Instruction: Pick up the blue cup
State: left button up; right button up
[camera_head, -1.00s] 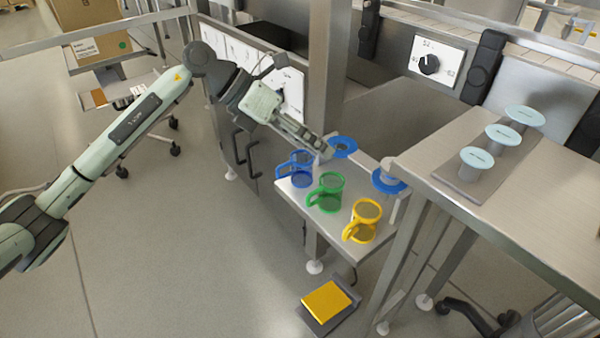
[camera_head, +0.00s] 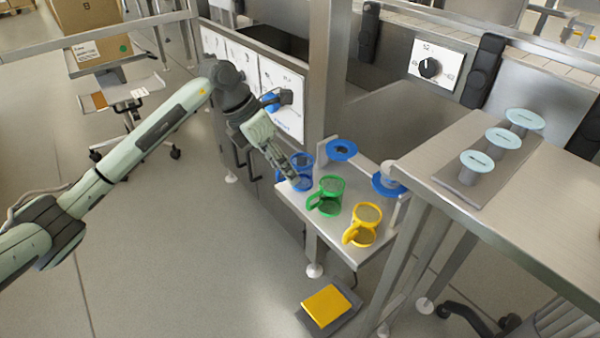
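The blue cup (camera_head: 305,172) stands upright at the far left end of the small metal shelf (camera_head: 331,223), partly covered by my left gripper. My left gripper (camera_head: 291,178) points down at the cup's left side, where the handle is. Whether its fingers touch the cup or are closed is too small to tell. My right gripper is out of the picture.
A green cup (camera_head: 330,194) stands right beside the blue one, and a yellow cup (camera_head: 366,224) stands nearer the front. Blue discs (camera_head: 341,149) sit along the shelf's back. A metal table (camera_head: 500,215) with several pale round-topped pieces is at right. A yellow pedal (camera_head: 327,305) lies on the floor.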

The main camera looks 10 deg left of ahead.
pick_arm(q)
jog(key=shift+c, duration=0.3)
grip_shut()
